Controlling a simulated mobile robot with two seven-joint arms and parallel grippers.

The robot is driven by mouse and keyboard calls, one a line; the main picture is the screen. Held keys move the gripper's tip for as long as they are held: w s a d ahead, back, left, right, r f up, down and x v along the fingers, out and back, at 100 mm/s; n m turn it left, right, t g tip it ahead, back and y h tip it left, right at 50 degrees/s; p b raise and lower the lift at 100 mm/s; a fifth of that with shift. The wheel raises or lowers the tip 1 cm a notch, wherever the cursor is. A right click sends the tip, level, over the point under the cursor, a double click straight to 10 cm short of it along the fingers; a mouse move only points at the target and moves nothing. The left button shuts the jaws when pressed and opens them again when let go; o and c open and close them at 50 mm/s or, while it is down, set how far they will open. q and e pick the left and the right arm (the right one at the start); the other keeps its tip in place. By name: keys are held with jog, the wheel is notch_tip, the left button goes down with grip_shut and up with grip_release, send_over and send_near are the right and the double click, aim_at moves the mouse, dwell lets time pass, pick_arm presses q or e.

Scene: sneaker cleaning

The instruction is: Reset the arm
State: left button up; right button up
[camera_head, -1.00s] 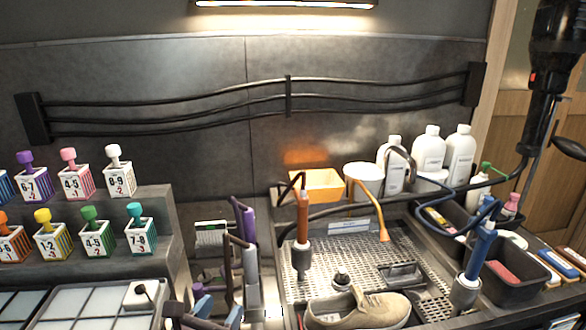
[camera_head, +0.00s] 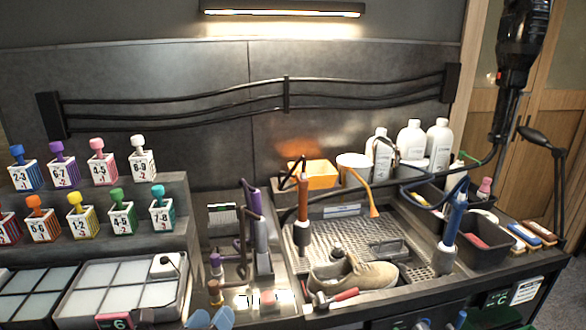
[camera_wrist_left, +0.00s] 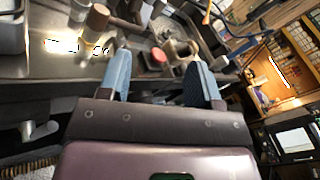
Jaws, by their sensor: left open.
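My left gripper (camera_head: 209,318) is at the bottom edge of the head view, left of centre. Its two blue fingertips are spread apart. In the left wrist view the fingers of this gripper (camera_wrist_left: 160,82) stand apart with nothing held between them. The gripper is in front of the workbench, near the front of the bench and left of the sneaker. Most of the left arm is out of the head view. I cannot make out my right gripper.
A beige sneaker (camera_head: 358,273) lies on the perforated tray (camera_head: 310,258), with a red-handled tool (camera_head: 335,298) before it. Orange (camera_head: 303,205) and blue (camera_head: 455,220) handled tools stand upright nearby. Number-labelled stamps (camera_head: 80,222) and a gridded box (camera_head: 115,288) are at left.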

pick_arm(q)
jog(key=s+a+f+n+g+y, duration=0.1)
jog(key=s+a+f+n, duration=0.3)
jog(key=n, duration=0.7)
jog(key=s+a+f+n+g+y, duration=0.2)
jog(key=s+a+f+n, duration=0.2)
jog(key=s+f+n, duration=0.3)
jog(key=s+a+f+n+g+y, duration=0.2)
jog(key=s+a+f+n, duration=0.2)
jog(key=f+n, duration=0.5)
jog(key=s+n, duration=0.2)
jog(key=n, duration=0.3)
jog(key=shift+a+n, duration=0.3)
jog(key=shift+n, duration=0.1)
pick_arm(e)
jog(key=shift+a+r, duration=0.1)
jog(key=shift+r, duration=0.1)
jog(key=shift+s, duration=0.15)
jog(key=shift+s+f, duration=0.45)
